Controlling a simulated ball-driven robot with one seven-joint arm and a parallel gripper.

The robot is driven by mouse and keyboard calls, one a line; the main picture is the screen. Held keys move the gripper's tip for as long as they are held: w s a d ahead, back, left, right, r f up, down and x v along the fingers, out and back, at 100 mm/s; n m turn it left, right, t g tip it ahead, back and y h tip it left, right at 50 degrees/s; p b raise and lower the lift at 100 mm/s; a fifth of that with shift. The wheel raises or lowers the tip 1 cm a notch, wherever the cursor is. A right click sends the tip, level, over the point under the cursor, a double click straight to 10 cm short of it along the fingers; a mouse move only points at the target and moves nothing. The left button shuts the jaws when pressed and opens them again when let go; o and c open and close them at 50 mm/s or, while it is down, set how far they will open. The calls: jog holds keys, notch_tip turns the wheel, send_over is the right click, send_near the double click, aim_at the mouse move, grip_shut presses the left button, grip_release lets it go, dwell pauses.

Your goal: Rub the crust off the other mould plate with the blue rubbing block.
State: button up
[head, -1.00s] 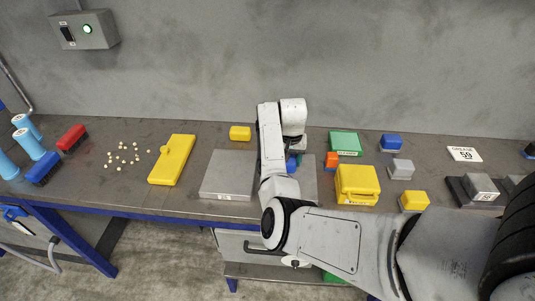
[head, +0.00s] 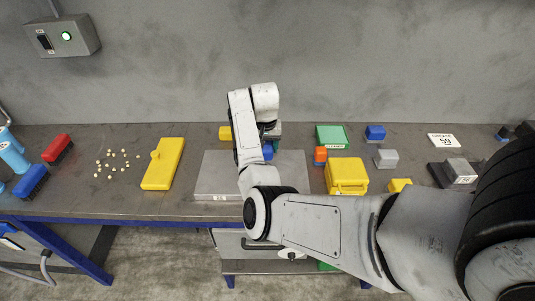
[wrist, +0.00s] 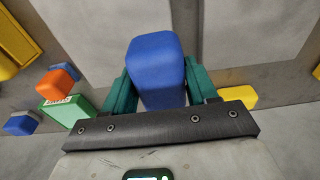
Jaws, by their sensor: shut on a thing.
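The blue rubbing block (wrist: 158,70) is clamped between the two teal fingers of my gripper (wrist: 160,85) in the wrist view. In the head view the block (head: 268,152) shows only in part behind my arm, over the grey mould plates. The left mould plate (head: 214,172) and the right mould plate (head: 293,172) lie side by side on the bench. My arm hides the area around their seam. I cannot make out crust on either plate, nor tell whether the block touches one.
A yellow case (head: 346,175), an orange block (head: 320,155) and a green box (head: 331,137) stand right of the plates. A small yellow block (head: 225,132) is behind them. A yellow handled board (head: 163,164) and scattered pale pellets (head: 115,163) lie left.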

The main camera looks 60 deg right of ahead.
jog(key=shift+r, duration=1.65)
jog(key=shift+s+d, duration=0.1)
jog(key=shift+d, duration=0.05)
